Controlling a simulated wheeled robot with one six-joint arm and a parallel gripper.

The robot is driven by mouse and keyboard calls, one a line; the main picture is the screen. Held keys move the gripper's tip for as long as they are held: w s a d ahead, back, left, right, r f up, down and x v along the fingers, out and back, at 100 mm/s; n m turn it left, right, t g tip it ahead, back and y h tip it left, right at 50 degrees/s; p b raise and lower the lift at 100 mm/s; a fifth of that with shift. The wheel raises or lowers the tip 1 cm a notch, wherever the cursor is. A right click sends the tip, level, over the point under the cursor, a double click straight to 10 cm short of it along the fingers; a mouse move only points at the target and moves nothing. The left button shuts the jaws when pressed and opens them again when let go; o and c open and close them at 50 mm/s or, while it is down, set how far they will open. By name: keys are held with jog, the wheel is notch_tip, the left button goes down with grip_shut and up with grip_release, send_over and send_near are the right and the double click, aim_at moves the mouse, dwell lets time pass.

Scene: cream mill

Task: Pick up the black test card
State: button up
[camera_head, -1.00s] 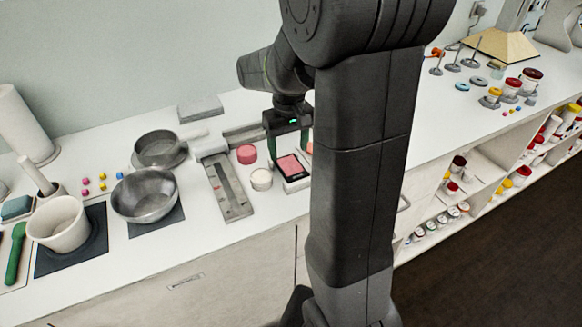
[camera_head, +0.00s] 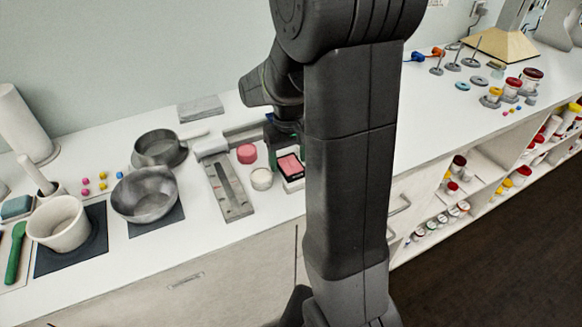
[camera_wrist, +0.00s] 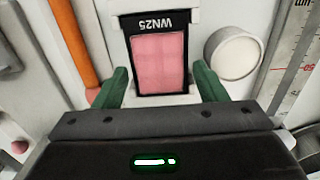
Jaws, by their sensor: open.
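The black test card (camera_wrist: 157,20) carries the white label WN25 and a large pink panel; it lies in a pale holder. It also shows in the head view (camera_head: 290,166), right of the pink and white round pieces. My gripper (camera_wrist: 161,72) is open and empty. In the wrist view its green fingers stand on either side of the card's near part, apart from its edges. In the head view my gripper (camera_head: 284,133) is by the card's far side, partly hidden by my arm. Whether the fingers are at the card's height I cannot tell.
A white round piece (camera_wrist: 233,52) sits close right of the card, and an orange rod (camera_wrist: 72,42) lies left. A grey ruled plate (camera_head: 229,190), steel bowl (camera_head: 145,194) and pan (camera_head: 160,149) stand further left on the white counter (camera_head: 262,212).

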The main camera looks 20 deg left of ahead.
jog(key=c, duration=0.7)
